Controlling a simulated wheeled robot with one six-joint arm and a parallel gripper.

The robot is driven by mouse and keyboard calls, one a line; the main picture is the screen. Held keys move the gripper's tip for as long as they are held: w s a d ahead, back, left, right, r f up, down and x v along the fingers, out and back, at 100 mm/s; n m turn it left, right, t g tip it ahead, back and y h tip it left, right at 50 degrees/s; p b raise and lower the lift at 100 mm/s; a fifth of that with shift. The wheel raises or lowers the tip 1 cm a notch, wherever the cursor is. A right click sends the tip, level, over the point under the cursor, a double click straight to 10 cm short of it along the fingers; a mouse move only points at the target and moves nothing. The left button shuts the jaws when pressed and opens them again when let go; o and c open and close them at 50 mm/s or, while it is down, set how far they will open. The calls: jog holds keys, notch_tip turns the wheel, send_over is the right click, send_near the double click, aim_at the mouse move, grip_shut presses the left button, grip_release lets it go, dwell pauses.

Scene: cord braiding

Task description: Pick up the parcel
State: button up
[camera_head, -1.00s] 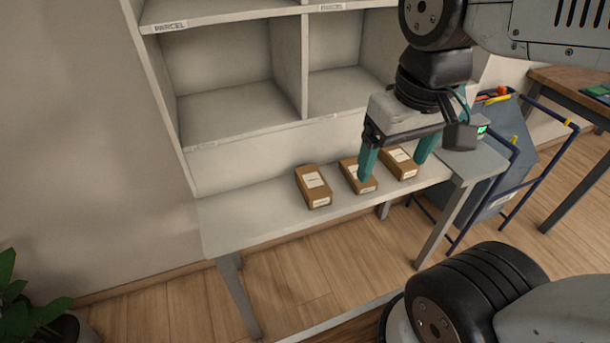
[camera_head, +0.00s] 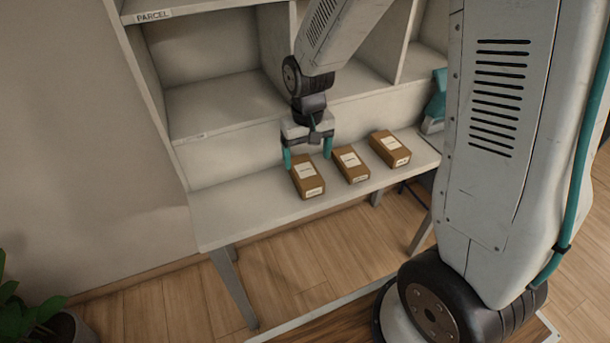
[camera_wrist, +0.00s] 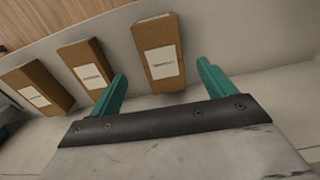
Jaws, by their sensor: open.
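Three brown parcels with white labels lie in a row on the shelf ledge: a left parcel (camera_head: 307,177), a middle parcel (camera_head: 351,164) and a right parcel (camera_head: 390,149). My gripper (camera_head: 307,163) is open, with its teal fingers at the back end of the left parcel, one on either side of it. In the wrist view my gripper (camera_wrist: 161,85) has the left parcel (camera_wrist: 159,54) ahead between its fingertips. The middle parcel (camera_wrist: 86,70) is just beyond one finger there, and the right parcel (camera_wrist: 37,89) is farther left. I cannot tell whether the fingers touch the left parcel.
The grey ledge (camera_head: 235,211) is bare to the left of the parcels. Cubbyholes (camera_head: 220,100) labelled PARCEL rise behind it. A teal object (camera_head: 434,105) stands near the ledge's right end. A plant (camera_head: 28,318) is on the floor at lower left.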

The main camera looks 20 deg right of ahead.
aim_at(305, 171)
jog(key=f, duration=0.6)
jog(key=shift+w+a+f, duration=0.15)
jog(key=shift+a+f, duration=0.05)
jog(key=shift+f, duration=0.15)
jog(key=c, duration=1.1)
